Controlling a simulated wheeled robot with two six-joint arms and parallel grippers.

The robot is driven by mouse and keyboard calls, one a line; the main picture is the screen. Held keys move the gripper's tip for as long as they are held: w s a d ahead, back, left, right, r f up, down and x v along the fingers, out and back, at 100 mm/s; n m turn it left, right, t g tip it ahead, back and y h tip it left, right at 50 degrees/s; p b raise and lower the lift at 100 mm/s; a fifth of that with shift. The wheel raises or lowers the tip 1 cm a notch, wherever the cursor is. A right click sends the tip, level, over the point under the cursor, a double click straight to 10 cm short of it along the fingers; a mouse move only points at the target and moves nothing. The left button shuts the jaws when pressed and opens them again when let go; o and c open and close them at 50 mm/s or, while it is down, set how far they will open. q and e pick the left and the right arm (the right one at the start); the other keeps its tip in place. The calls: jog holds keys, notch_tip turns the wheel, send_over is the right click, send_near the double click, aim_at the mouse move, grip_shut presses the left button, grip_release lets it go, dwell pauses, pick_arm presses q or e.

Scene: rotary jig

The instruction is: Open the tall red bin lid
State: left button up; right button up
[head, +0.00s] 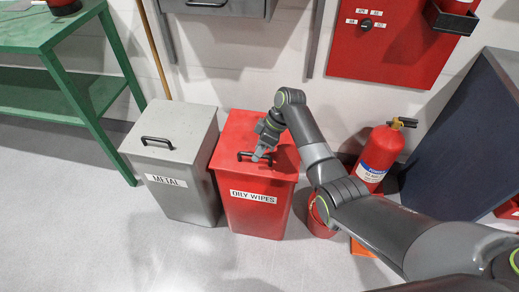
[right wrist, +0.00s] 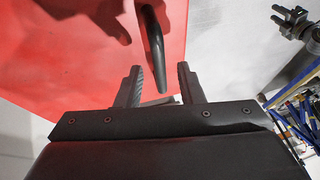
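The tall red bin (head: 258,210) labelled OILY WIPES stands on the floor with its lid (head: 232,140) closed and a black bar handle (head: 243,155) on top. My right gripper (head: 260,156) is over the lid at the handle. In the right wrist view the gripper (right wrist: 160,80) is open, and the black handle (right wrist: 153,42) shows between and beyond its two fingers, with the red lid (right wrist: 70,50) behind. I see no clear contact between fingers and handle. My left gripper is not in view.
A grey METAL bin (head: 180,195) stands close on the left, a green bench (head: 50,45) beyond it. A small red bucket (head: 318,222) and a fire extinguisher (head: 380,155) stand right, near my right arm. A red wall cabinet (head: 385,50) hangs behind. Floor in front is clear.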

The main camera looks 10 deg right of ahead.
jog(key=shift+c, duration=0.2)
grip_shut()
dwell(0.3)
